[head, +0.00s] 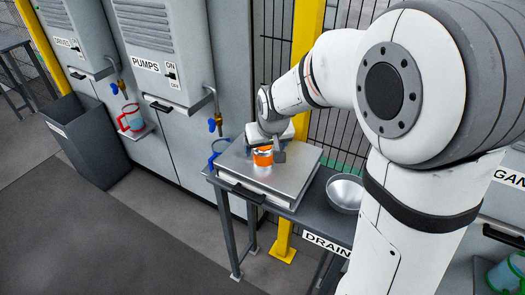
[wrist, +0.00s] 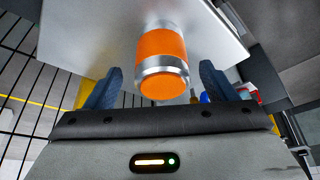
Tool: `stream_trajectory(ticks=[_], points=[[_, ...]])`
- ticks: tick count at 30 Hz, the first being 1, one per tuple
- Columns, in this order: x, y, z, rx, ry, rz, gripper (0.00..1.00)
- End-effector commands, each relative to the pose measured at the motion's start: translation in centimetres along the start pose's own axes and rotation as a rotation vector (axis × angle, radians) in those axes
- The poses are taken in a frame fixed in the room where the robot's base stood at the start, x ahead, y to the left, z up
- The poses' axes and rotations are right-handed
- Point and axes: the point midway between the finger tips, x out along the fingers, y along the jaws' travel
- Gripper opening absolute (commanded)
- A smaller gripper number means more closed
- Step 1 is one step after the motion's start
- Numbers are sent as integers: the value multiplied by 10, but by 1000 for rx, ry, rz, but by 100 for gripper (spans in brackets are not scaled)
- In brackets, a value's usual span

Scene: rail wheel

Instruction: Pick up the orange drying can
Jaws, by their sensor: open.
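The orange drying can (head: 263,157), with silver bands at its ends, stands on the flat metal top (head: 290,172) of a box with a dark handle. It also shows in the wrist view (wrist: 161,62), centred between the fingers. My gripper (head: 266,150) is at the can in the head view, with one finger seen to its right and the can partly hidden. In the wrist view my gripper (wrist: 158,84) is open, with a blue-grey finger on each side of the can and gaps between them.
The box stands on a dark table labelled DRAIN (head: 325,244), with a metal bowl (head: 346,192) to its right. A yellow post (head: 306,60) and wire fence are behind. A grey bin (head: 84,138) stands far left.

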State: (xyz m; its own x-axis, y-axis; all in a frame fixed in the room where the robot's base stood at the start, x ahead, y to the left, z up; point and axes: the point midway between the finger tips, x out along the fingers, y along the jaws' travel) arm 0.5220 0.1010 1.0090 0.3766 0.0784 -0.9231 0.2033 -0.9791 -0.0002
Motion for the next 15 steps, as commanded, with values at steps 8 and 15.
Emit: stream_trajectory(ticks=[8,15], points=[[33,-2,-1,1,-3,0,78],[36,-1,-1,2,-1,1,78]])
